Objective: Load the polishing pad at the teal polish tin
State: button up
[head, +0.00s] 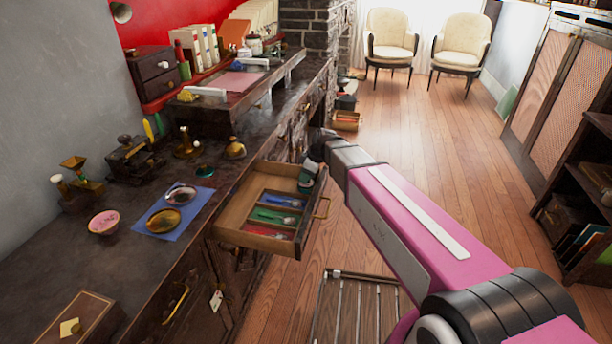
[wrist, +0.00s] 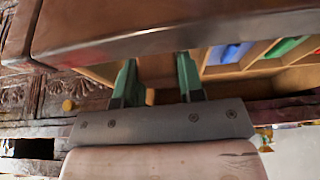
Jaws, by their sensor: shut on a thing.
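A small teal round thing (head: 204,171), which looks like the teal polish tin, stands on the dark counter, up and right of a blue cloth (head: 195,213). My gripper (head: 307,178) is low at the right rear corner of an open drawer (head: 236,205), well right of the tin. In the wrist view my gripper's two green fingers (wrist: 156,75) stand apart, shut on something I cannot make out. A dark wooden board (wrist: 180,28) hides their tips. I cannot clearly pick out the polishing pad.
The drawer has compartments with blue (head: 285,201), green (head: 275,216) and red (head: 264,232) contents. Two round dishes (head: 163,220) lie on the blue cloth. A pink-topped round thing (head: 104,222) is left of it. A slatted stand (head: 355,305) stands on the floor.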

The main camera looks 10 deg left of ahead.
dwell(0.4)
jog(key=shift+r, duration=3.45)
jog(key=shift+d, duration=0.1)
